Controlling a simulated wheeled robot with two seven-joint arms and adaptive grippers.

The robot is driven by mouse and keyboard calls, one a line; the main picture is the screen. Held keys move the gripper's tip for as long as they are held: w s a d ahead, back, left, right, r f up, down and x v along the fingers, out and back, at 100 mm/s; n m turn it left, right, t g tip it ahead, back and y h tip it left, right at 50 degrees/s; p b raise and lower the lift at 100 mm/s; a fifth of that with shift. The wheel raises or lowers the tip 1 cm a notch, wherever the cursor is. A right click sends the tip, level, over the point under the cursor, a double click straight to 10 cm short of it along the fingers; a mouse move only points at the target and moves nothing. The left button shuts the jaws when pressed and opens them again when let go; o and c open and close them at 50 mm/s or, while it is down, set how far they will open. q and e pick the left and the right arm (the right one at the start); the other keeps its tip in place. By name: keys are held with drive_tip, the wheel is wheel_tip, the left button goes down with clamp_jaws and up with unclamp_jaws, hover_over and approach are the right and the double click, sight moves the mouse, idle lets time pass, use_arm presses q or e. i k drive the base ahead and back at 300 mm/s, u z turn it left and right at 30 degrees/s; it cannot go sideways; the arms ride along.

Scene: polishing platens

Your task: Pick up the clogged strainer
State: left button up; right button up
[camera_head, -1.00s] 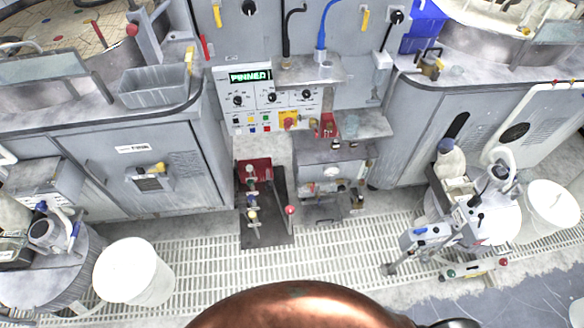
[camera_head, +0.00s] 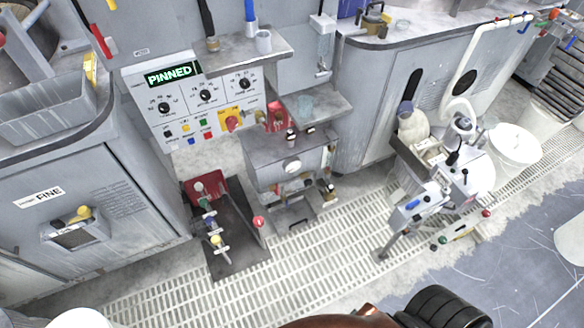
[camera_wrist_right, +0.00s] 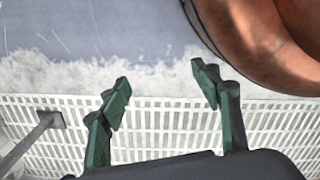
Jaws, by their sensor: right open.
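I cannot make out a clogged strainer for certain in either view. My right gripper (camera_wrist_right: 163,78) is in the right wrist view, its two dark green fingers apart with nothing between them. It hangs over the white floor grating (camera_wrist_right: 165,118) and the pale wet strip beside it. My left gripper is not in view.
A grey cabinet with a "PINNED" display (camera_head: 172,73) stands at the back left, with a dark floor stand (camera_head: 235,250) before it. A wheeled cart unit (camera_head: 425,205) and a white bucket (camera_head: 513,146) are at right. Grated floor (camera_head: 330,235) between them is open.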

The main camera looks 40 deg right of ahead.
sight(330, 191)
drive_tip(key=z, duration=0.05)
drive_tip(key=k, duration=0.15)
drive_tip(key=z, duration=1.4)
